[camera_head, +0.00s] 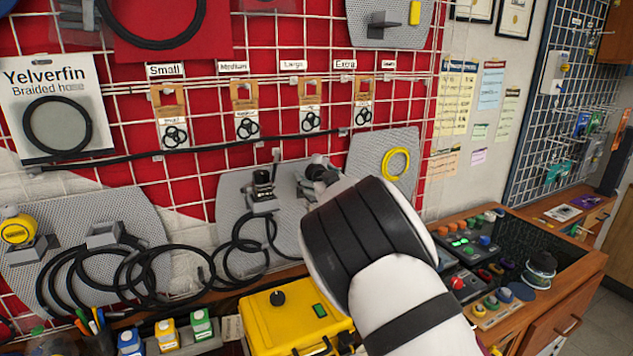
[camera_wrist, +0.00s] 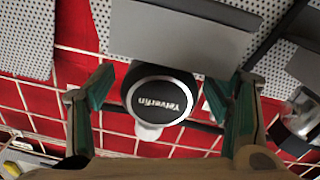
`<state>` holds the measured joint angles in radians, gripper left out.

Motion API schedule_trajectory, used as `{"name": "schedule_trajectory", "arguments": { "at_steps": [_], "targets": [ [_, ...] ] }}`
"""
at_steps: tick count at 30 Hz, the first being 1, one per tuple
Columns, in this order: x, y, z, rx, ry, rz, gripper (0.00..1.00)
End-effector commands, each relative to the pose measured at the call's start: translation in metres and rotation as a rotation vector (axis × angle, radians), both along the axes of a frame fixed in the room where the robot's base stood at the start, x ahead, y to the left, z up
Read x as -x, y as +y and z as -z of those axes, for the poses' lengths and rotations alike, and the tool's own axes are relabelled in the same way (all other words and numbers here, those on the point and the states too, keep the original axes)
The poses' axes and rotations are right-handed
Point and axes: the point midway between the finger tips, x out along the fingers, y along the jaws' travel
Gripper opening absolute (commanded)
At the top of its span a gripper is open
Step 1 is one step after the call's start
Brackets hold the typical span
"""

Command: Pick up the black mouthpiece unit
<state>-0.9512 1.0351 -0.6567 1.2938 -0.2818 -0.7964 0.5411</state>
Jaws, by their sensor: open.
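In the wrist view a round black unit (camera_wrist: 160,100) with a silver rim and the word Yelverfin faces the camera; it appears to be the mouthpiece unit. It sits against a grey bracket (camera_wrist: 185,35), with a pale part showing at its lower edge. My gripper (camera_wrist: 160,82) is open, its green-padded fingers on either side of the unit with a gap showing at each side. I cannot tell the depth between them. In the head view my wrist hides most of the gripper, and a dark part (camera_head: 318,171) shows just beyond it at the wall panel.
Another black unit (camera_head: 262,178) hangs on the grey perforated panel (camera_head: 232,200) to the left. Black hoses (camera_head: 130,275) hang further left. A yellow box (camera_head: 290,325) stands below my arm. A yellow coil (camera_head: 395,164) hangs at the right.

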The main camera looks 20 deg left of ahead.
Motion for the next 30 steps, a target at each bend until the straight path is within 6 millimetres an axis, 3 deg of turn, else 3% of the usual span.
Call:
{"name": "schedule_trajectory", "arguments": {
  "at_steps": [3, 4, 9, 12, 23, 30],
  "targets": [
    [0.000, 0.000, 0.000, 0.000, 0.000, 0.000, 0.72],
    [0.000, 0.000, 0.000, 0.000, 0.000, 0.000, 0.68],
    [0.000, 0.000, 0.000, 0.000, 0.000, 0.000, 0.29],
    [0.000, 0.000, 0.000, 0.000, 0.000, 0.000, 0.12],
    [0.000, -0.001, -0.005, -0.002, -0.002, 0.000, 0.12],
    [-0.001, -0.001, -0.023, -0.003, -0.003, 0.001, 0.12]
  ]
}}
